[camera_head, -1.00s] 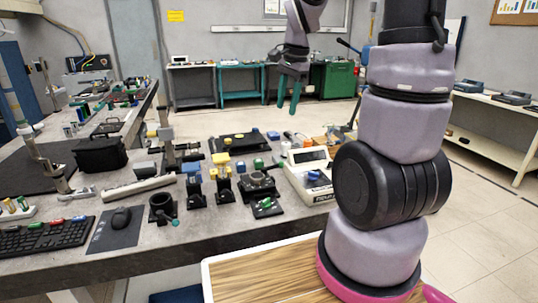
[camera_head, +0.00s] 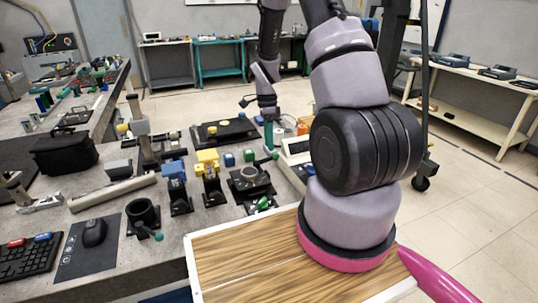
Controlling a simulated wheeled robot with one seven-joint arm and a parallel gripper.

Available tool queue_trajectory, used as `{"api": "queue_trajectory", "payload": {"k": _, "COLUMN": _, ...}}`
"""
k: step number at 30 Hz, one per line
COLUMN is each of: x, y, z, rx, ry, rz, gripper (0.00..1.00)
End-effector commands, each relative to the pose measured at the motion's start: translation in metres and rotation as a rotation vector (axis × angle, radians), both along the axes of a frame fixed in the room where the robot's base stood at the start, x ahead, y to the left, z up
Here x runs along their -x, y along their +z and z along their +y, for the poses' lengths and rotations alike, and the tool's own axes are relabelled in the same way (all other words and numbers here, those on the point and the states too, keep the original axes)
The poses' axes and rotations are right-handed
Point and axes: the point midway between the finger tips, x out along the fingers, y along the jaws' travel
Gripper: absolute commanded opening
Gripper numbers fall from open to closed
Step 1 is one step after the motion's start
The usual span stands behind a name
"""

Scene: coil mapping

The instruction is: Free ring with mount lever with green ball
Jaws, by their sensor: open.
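A black ring-shaped mount (camera_head: 143,212) stands at the near edge of the grey bench, with a short lever ending in a teal-green ball (camera_head: 157,236). A second black mount (camera_head: 250,187) to its right holds a grey ring (camera_head: 249,174); a green piece (camera_head: 263,203) shows at its front. Which mount the task means I cannot tell for sure. My gripper (camera_head: 269,136) has teal fingers, points down, and is open. It appears just behind and right of the second mount; contact and height above the bench are unclear.
A blue-topped mount (camera_head: 175,172) and a yellow-topped mount (camera_head: 208,163) stand between the two ring mounts. A white instrument (camera_head: 297,150) is right of my gripper.

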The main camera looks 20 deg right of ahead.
Motion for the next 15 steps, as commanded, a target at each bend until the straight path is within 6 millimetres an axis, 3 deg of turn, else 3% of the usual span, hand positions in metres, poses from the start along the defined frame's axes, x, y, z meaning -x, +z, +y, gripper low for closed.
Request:
{"api": "queue_trajectory", "payload": {"k": 6, "x": 0.008, "y": -0.037, "z": 0.001, "rx": 0.000, "ry": 0.000, "rz": 0.002, "gripper": 0.50}}
{"api": "queue_trajectory", "payload": {"k": 15, "x": 0.010, "y": -0.053, "z": 0.001, "rx": 0.000, "ry": 0.000, "rz": 0.000, "gripper": 0.50}}
